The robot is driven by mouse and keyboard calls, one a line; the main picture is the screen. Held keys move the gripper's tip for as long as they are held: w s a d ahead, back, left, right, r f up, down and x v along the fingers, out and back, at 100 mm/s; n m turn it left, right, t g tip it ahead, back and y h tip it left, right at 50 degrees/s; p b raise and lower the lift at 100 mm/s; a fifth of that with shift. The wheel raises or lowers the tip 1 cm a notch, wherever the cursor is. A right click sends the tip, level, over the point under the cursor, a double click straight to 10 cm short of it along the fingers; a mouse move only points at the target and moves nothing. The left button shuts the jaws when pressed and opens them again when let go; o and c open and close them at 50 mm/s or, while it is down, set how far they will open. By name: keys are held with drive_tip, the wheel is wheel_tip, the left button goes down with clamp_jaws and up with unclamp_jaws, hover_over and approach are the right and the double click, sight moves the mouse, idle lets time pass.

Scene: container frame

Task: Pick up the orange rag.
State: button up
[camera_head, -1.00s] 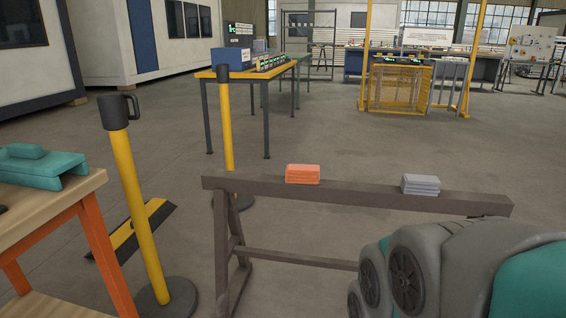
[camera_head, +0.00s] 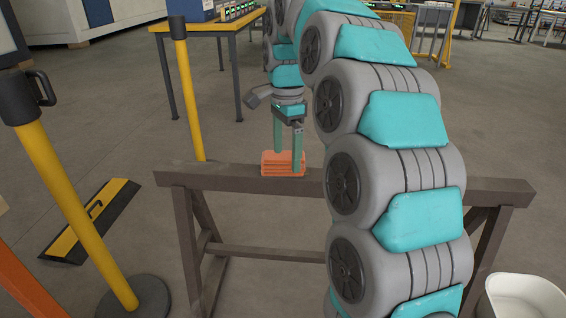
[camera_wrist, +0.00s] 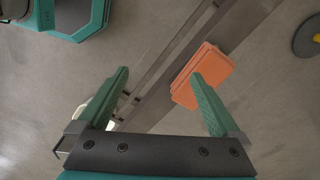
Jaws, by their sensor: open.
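The orange rag (camera_head: 270,165) is a folded stack lying on top of the brown sawhorse beam (camera_head: 225,180). My gripper (camera_head: 288,160) points down at the rag, with one finger in front of its right part in the head view. In the wrist view, the rag (camera_wrist: 203,72) lies on the beam (camera_wrist: 245,22) near the tip of the right green finger. The two fingers of my gripper (camera_wrist: 160,75) are spread wide, with nothing held between them. Whether the right finger touches the rag cannot be told.
Yellow barrier posts stand at the left (camera_head: 80,210) and behind the beam (camera_head: 188,95). A black-and-yellow floor piece (camera_head: 90,220) lies at the left. A white tub (camera_head: 522,296) is at lower right. My arm hides the beam's middle right.

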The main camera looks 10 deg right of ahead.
sight(283, 155)
drive_tip(key=w+m, duration=0.1)
drive_tip(key=w, duration=0.1)
drive_tip(key=w+m, duration=0.3)
drive_tip(key=w, duration=0.2)
drive_tip(key=shift+d+r+m, duration=0.15)
drive_tip(key=shift+d+m, duration=0.25)
drive_tip(key=shift+w+f+m, duration=0.2)
drive_tip(key=shift+w+m, duration=0.1)
drive_tip(key=shift+d+f+p, duration=0.1)
drive_tip(key=shift+f+p, duration=0.35)
drive_tip(key=shift+f, duration=3.3)
drive_tip(key=c, duration=1.4)
drive_tip(key=shift+r, duration=0.15)
